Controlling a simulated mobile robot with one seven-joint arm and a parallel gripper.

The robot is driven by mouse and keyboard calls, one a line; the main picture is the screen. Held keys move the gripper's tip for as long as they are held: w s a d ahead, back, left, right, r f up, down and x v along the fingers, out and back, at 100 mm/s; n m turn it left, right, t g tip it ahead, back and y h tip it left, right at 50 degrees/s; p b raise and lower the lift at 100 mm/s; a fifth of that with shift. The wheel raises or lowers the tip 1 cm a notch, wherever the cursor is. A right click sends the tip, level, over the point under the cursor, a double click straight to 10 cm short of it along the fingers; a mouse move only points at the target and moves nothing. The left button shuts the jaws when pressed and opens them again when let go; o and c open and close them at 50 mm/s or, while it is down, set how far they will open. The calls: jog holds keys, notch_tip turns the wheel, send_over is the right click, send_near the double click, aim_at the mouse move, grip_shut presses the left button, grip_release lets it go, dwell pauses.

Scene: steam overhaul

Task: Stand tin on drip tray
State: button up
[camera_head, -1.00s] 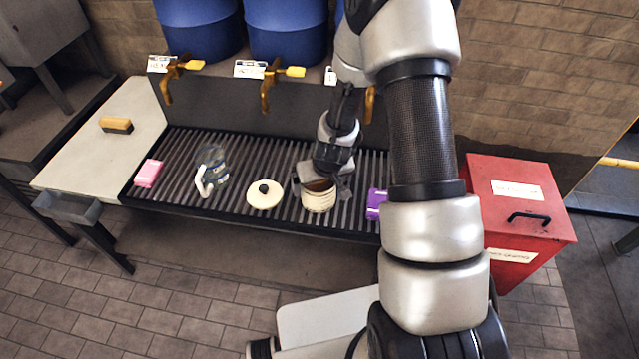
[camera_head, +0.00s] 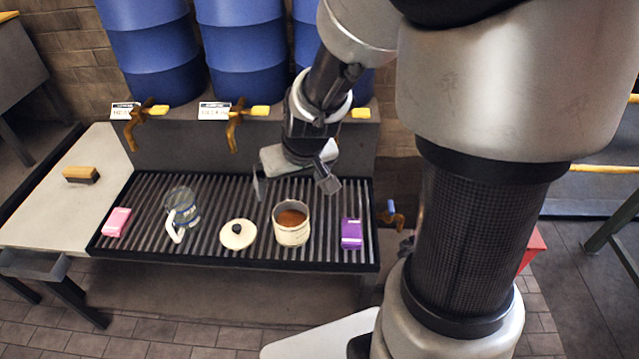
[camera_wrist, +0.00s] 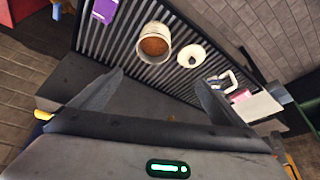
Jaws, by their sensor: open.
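The tin (camera_head: 291,225) is a cream, open-topped can with reddish-brown contents. It stands upright on the slatted drip tray (camera_head: 215,258), right of its middle. Its lid (camera_head: 238,234), cream with a black knob, lies beside it on the slats to the left. My gripper (camera_head: 294,186) is open and empty, above and behind the tin, and does not touch it. In the wrist view, the tin (camera_wrist: 154,43) lies beyond the open fingers (camera_wrist: 160,90), and the lid (camera_wrist: 190,54) is beside it.
A purple packet (camera_head: 351,234), a glass jug (camera_head: 182,210) with a white handle and a pink block (camera_head: 116,222) are on the tray. A brush (camera_head: 81,174) lies on the pale side board (camera_head: 50,205). Blue barrels (camera_head: 243,50) with taps (camera_head: 236,125) stand behind.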

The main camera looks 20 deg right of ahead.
jog(key=s+d+r+m, duration=0.1)
jog(key=s+r, duration=1.5)
jog(key=s, duration=0.1)
jog(key=shift+s+t+h, duration=0.15)
jog(key=shift+t+h, duration=0.15)
